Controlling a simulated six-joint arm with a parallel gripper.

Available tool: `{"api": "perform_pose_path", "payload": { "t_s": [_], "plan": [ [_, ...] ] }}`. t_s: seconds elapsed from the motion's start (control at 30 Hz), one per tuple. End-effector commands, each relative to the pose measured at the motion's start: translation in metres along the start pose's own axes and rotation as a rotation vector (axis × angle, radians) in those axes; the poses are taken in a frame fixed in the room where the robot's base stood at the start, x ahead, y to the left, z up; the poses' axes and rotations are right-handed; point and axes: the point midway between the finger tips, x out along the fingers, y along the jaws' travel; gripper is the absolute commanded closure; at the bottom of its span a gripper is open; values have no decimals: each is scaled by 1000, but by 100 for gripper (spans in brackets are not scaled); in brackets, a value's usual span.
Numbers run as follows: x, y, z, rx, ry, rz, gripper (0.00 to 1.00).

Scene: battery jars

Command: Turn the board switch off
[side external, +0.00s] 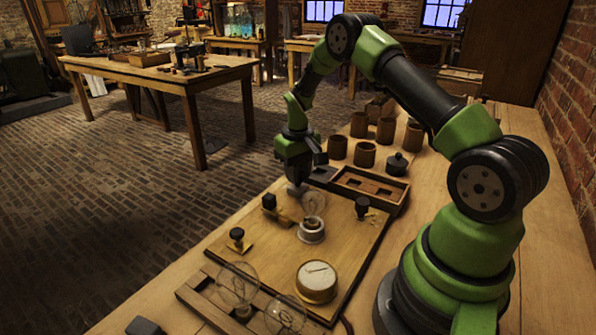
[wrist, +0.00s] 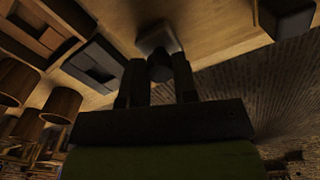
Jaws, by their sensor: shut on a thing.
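The wooden board (side external: 348,243) lies on the bench. A black block-shaped handle (side external: 268,202) with a brass strip stands at its left edge and looks like the switch. It seems to be the dark block (wrist: 287,20) at the top right of the wrist view. I cannot tell its on or off position. My gripper (side external: 297,172) is behind and right of this handle, pointing down. In the wrist view its fingers (wrist: 160,72) are shut on a dark round knob (wrist: 160,66). A pale grey piece (wrist: 158,38) shows beyond the knob, and also below my gripper (side external: 297,188).
The board also carries a clear glass bulb (side external: 313,203), a round dial (side external: 317,281) and black knobs (side external: 362,205). A compartment tray (side external: 372,188) and several brown pots (side external: 365,154) stand close behind. A wooden rack (side external: 205,300) with glass discs lies in front.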

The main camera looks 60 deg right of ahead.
Motion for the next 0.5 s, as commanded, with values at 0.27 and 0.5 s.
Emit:
{"api": "perform_pose_path", "payload": {
  "t_s": [0.27,0.5],
  "plan": [
    [0,0,2,-127,-7,-2,97],
    [0,0,2,-169,-7,-2,97]
  ]
}}
